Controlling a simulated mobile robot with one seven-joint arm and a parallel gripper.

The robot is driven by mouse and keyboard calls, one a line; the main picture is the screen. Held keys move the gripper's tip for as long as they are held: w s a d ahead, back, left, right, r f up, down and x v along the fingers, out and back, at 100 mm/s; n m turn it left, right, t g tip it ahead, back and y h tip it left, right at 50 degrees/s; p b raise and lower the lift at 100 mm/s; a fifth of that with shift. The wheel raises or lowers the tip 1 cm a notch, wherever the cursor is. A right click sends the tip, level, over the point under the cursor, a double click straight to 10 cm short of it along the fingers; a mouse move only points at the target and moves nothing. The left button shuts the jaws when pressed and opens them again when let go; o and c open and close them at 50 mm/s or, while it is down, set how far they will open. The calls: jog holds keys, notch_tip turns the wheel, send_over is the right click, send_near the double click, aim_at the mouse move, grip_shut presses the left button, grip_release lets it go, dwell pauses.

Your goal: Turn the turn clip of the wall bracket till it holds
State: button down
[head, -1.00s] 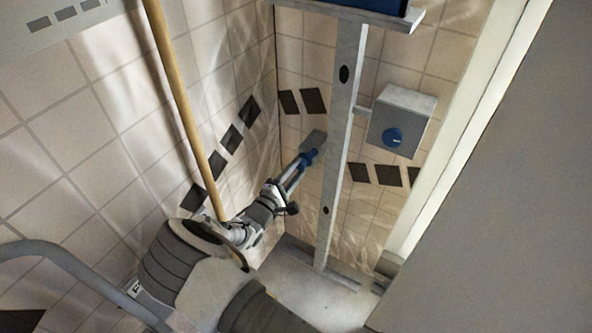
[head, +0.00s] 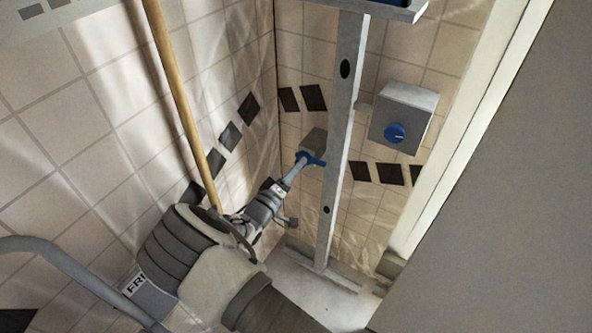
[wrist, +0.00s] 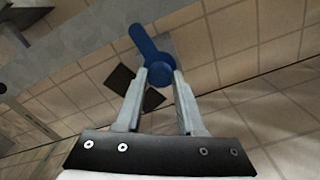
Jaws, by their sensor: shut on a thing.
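The wall bracket (head: 315,142) is a small grey block low on the tiled back wall, just left of the metal upright. In the wrist view, the blue clip (wrist: 143,42) has a round hub and an arm running to the upper left. My gripper (wrist: 160,76) is shut on the hub between its fingertips. The bracket is mostly hidden behind the clip there.
The metal upright (head: 338,150) stands close to the right of the clip. Beyond it is a grey box (head: 412,108) with a blue knob (head: 395,133). A wooden pole (head: 178,100) leans near my arm. A grey panel (head: 490,200) fills the right side.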

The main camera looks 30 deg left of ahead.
jog(key=shift+m, duration=0.7)
jog(key=c, duration=0.5)
grip_release()
jog(key=shift+s, duration=0.1)
jog(key=s, duration=0.4)
jog(key=s+p, duration=0.1)
jog(key=s, duration=0.3)
jog(key=s+a, duration=0.1)
jog(key=s, duration=0.3)
jog(key=shift+p, duration=0.35)
